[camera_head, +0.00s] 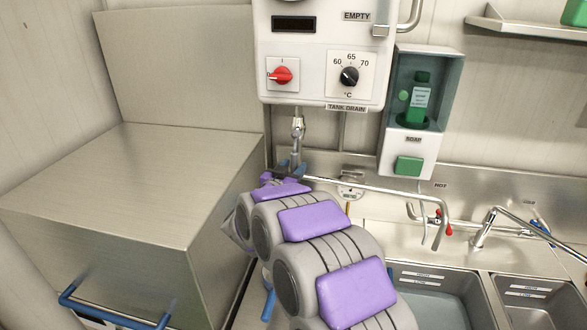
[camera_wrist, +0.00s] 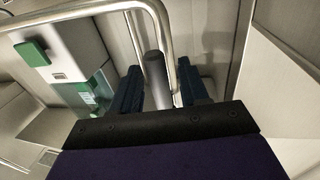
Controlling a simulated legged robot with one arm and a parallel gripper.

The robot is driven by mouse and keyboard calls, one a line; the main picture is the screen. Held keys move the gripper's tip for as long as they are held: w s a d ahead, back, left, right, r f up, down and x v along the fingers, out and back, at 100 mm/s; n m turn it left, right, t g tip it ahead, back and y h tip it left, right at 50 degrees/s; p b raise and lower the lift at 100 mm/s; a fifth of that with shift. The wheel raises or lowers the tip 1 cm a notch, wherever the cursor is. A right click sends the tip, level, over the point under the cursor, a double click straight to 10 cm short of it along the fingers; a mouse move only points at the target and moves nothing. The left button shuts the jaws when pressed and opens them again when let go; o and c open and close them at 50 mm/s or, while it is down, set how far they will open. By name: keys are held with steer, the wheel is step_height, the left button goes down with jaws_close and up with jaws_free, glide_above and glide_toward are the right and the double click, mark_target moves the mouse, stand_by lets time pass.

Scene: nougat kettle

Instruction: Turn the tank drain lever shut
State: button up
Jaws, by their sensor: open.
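The tank drain lever (camera_head: 296,155) is a grey handle below the chrome valve (camera_head: 298,124), under the TANK DRAIN label (camera_head: 346,107). My gripper (camera_head: 291,169) is at its lower end, mostly hidden behind my arm. In the wrist view a dark grey rod (camera_wrist: 155,72), which looks like the lever's grip, stands between the two dark blue fingers of my gripper (camera_wrist: 160,90). The fingers are open, one on each side, with gaps visible. Whether either finger touches it I cannot tell.
The white control box (camera_head: 320,50) with a red switch (camera_head: 283,75) is above. A soap dispenser (camera_head: 410,140) hangs to its right. A steel cabinet (camera_head: 120,190) stands left. Sinks with taps (camera_head: 440,225) lie right. A bent steel tube (camera_wrist: 100,15) passes close by the fingers.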

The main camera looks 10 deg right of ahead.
steer(key=shift+w+d+r, duration=0.1)
steer(key=shift+w+d, duration=0.2)
steer(key=shift+w, duration=0.15)
jaws_close()
stand_by(0.4)
